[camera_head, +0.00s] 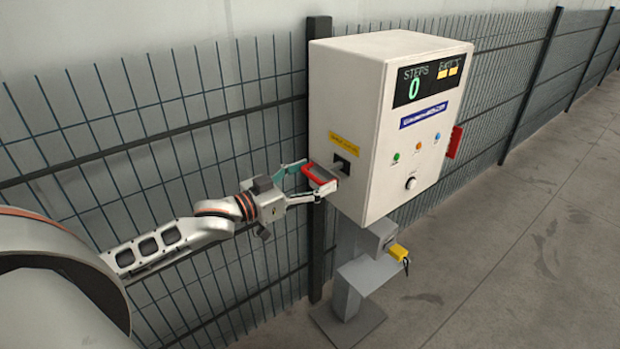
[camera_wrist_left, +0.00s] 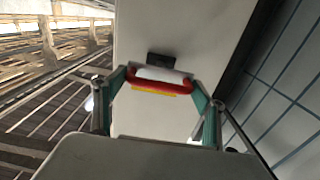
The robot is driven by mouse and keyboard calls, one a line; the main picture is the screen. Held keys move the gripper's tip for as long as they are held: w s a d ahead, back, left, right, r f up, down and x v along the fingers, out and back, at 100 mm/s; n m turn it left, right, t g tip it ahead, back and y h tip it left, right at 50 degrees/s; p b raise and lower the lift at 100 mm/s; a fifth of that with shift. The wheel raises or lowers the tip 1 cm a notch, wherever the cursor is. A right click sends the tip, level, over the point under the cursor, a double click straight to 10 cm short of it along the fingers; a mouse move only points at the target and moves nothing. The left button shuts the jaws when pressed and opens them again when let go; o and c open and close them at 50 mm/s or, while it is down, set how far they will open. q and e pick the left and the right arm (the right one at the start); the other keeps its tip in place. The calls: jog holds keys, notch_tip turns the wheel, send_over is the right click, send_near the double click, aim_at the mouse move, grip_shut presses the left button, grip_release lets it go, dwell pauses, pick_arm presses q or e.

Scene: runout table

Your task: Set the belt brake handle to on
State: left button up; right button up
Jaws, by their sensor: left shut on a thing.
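The belt brake handle (camera_head: 321,177) is red with a pale grey part and sits on the left side of a white control box (camera_head: 370,130). A yellow label (camera_head: 343,143) is above it, its text too small to read. My left gripper (camera_head: 305,183) is shut on the handle from the left. In the left wrist view the red handle (camera_wrist_left: 160,84) lies between the two teal fingers, in front of a dark slot (camera_wrist_left: 161,61) in the box wall. I cannot tell the handle's setting. My right gripper is not in view.
The box stands on a grey post (camera_head: 357,268) with a yellow item (camera_head: 398,251) low on its front. A wire fence (camera_head: 120,160) runs close behind the box and my left arm. A red part (camera_head: 454,142) sticks out on the box's right side. Open floor (camera_head: 520,250) lies to the right.

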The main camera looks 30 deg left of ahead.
pick_arm(q)
jog(key=shift+s+d+f, duration=0.1)
jog(key=shift+d+f, duration=0.05)
jog(key=shift+f, duration=0.05)
jog(key=o, duration=1.3)
jog(key=shift+c, duration=0.2)
jog(key=shift+o, duration=0.2)
jog(key=shift+s+r, duration=0.15)
jog(key=v, duration=1.2)
jog(key=s+d+f+n+g+y, duration=0.1)
jog(key=s+f+y, duration=0.15)
jog(key=f, duration=0.75)
jog(key=s+d+f+g+y, duration=0.1)
jog(key=s+d+f, duration=0.15)
jog(key=f, duration=0.75)
jog(key=s+d+f+g, duration=0.2)
jog(key=s+d+f, duration=0.2)
jog(key=d+f, duration=0.3)
jog(key=s+d+f+m+g, duration=0.1)
jog(key=s+d+f, duration=0.4)
jog(key=d+f, duration=0.2)
jog(key=shift+g, duration=0.4)
